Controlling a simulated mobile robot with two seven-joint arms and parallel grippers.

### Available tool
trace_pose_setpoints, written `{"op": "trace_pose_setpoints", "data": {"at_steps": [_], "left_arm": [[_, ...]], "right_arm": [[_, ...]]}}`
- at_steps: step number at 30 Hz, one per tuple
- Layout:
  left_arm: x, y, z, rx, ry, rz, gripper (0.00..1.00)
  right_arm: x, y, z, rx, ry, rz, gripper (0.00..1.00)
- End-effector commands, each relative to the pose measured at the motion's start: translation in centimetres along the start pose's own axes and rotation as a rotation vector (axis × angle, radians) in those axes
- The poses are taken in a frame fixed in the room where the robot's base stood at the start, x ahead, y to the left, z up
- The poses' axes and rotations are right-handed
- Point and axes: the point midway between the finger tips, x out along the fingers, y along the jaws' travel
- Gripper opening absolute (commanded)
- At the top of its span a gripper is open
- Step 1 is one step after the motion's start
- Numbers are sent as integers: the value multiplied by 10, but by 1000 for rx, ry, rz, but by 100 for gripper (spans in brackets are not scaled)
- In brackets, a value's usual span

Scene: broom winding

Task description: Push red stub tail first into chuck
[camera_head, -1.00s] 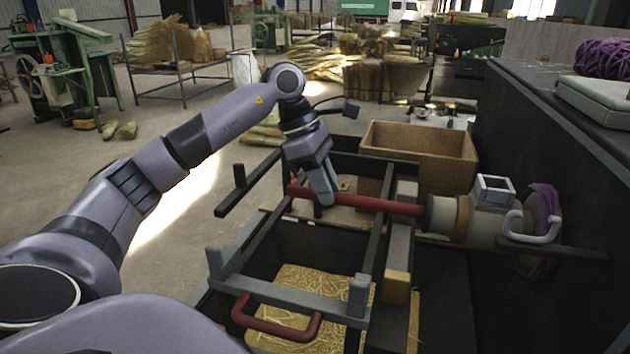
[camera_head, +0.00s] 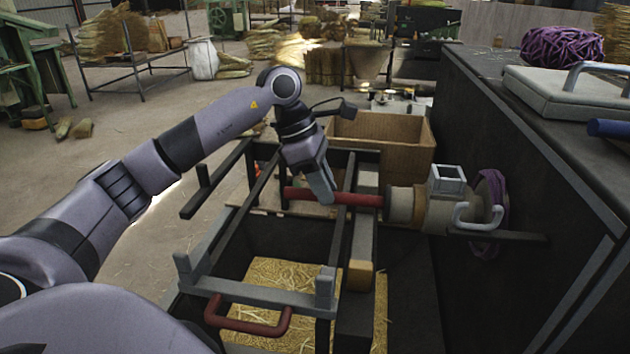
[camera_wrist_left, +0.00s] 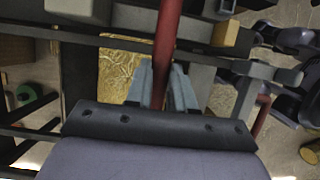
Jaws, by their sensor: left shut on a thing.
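My left gripper (camera_head: 322,197) is shut on the red stub (camera_head: 358,200), a red rod lying about level across the dark frame. A short end of the stub sticks out to the left of the fingers. Its right end meets the pale, round mouth of the chuck (camera_head: 402,205); how deep it sits inside is hidden. In the left wrist view the stub (camera_wrist_left: 168,35) runs up and away from between the two grey fingers of my left gripper (camera_wrist_left: 163,82). The chuck cannot be made out clearly there. My right gripper is not in view.
A cardboard box (camera_head: 385,140) stands behind the frame. A straw-filled bin (camera_head: 262,272) with a red handle (camera_head: 248,325) lies in front. A grey crank handle (camera_head: 475,218) and purple twine (camera_head: 490,190) are right of the chuck, beside a dark bench (camera_head: 530,130).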

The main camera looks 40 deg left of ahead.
Motion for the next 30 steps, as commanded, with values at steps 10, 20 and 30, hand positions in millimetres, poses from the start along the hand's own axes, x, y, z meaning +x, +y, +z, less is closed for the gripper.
{"op": "trace_pose_setpoints", "data": {"at_steps": [10,20,30], "left_arm": [[2,0,4,0,0,0,0],[2,0,6,0,0,-1,0],[3,0,6,0,1,-1,52]], "right_arm": [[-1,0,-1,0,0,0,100],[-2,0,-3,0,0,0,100],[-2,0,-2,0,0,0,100]]}}
